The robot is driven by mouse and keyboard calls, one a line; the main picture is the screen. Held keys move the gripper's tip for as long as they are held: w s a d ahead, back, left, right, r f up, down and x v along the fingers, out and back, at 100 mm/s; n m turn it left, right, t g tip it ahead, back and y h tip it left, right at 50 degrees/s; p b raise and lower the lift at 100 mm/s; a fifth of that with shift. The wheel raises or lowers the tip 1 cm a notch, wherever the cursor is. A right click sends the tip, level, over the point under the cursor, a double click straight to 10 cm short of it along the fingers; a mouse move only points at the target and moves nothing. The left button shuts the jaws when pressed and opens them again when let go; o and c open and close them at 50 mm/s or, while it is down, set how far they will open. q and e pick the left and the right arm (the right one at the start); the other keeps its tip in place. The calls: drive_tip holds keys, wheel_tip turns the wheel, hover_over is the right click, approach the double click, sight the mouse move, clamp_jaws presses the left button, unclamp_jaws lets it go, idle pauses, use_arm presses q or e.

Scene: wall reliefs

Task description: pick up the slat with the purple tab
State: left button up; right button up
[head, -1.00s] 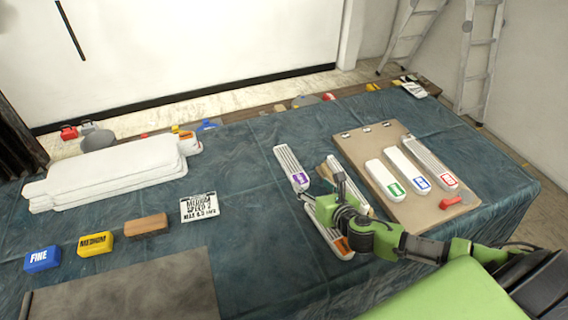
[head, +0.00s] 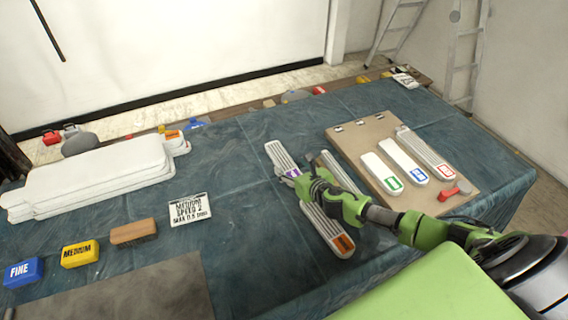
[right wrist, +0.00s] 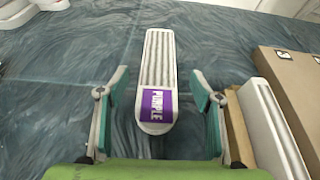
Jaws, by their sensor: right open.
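The slat with the purple tab (head: 279,157) is white and ribbed and lies on the blue cloth, left of the clipboard. In the right wrist view the slat (right wrist: 158,65) lies lengthwise, and its purple tab (right wrist: 157,106) reads "PURPLE" at the near end. My right gripper (head: 292,177) is at the tab end in the head view and partly covers it. In the right wrist view my right gripper (right wrist: 158,88) is open, with one finger on each side of the tab end and gaps on both sides. My left gripper is out of view.
A slat with an orange tab (head: 328,232) lies under my right arm, and another slat lies beside it. A brown board (head: 366,130) holds slats with green, blue and red tabs and a red-handled tool. Stacked white panels (head: 90,178) and several blocks lie left.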

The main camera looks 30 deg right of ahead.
sight(285, 162)
drive_tip(key=shift+w+f, duration=0.15)
drive_tip(key=shift+w, duration=0.15)
drive_tip(key=shift+x, duration=2.25)
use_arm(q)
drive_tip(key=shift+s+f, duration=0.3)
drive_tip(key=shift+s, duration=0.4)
use_arm(e)
drive_tip(key=shift+s+f, duration=0.1)
drive_tip(key=shift+f, duration=0.05)
drive_tip(key=c, duration=1.3)
